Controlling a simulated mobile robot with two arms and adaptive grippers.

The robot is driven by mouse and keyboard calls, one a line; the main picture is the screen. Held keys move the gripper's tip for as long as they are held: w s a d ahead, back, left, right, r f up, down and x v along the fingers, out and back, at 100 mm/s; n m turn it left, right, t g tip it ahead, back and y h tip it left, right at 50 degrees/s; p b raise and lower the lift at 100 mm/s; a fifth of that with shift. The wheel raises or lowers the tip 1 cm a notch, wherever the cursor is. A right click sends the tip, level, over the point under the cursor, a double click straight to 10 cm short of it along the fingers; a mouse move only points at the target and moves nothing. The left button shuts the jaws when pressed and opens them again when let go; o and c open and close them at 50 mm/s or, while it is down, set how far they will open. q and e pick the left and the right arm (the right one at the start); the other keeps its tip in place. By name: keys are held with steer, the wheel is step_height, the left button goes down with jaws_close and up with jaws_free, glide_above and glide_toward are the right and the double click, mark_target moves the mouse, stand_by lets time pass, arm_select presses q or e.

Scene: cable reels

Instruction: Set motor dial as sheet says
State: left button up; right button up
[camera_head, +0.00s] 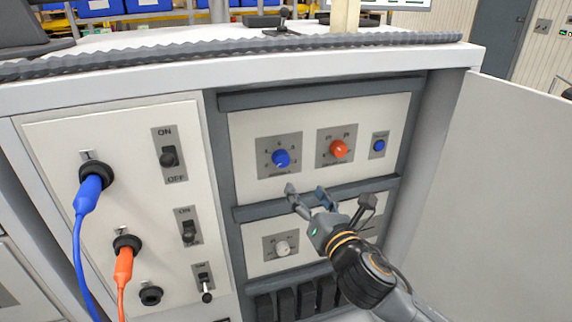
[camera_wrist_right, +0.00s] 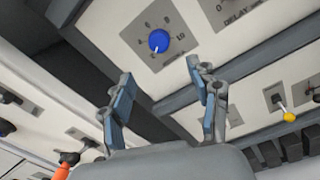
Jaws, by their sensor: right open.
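A blue dial (camera_head: 281,158) with a white pointer sits on a grey plate with numbers, in the upper panel of the cabinet. It also shows in the right wrist view (camera_wrist_right: 159,41), just beyond the fingertips; its label is too small to read surely. An orange-red dial (camera_head: 338,149) sits to its right; the wrist view shows DELAY on a plate there. My right gripper (camera_head: 307,192) is open and empty, just below and right of the blue dial, apart from it. In its wrist view the two fingers (camera_wrist_right: 160,75) stand either side below the dial. I see no sheet.
A blue button (camera_head: 379,146) is right of the dials. A pale dial (camera_head: 282,248) sits in the lower panel, partly near my arm. Left are switches (camera_head: 169,157) and blue (camera_head: 88,193) and orange (camera_head: 123,264) plugged cables. An open white door (camera_head: 515,190) bounds the right.

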mark_target(283, 162)
steer(key=p+x, duration=0.2)
steer(key=x, duration=1)
steer(key=shift+a+f, duration=0.1)
steer(key=shift+a, duration=0.1)
steer(key=shift+w+a, duration=0.25)
steer(key=shift+w, duration=0.2)
arm_select(q)
steer(key=shift+w+a+r, duration=0.15)
steer(key=shift+a+r, duration=0.1)
steer(key=shift+r, duration=0.3)
steer(key=shift+w+a+r, duration=0.15)
steer(key=shift+a+r, duration=0.1)
steer(key=shift+r, duration=0.25)
steer(key=shift+d, duration=0.2)
arm_select(e)
steer(key=shift+c, duration=0.5)
steer(key=c, duration=1.1)
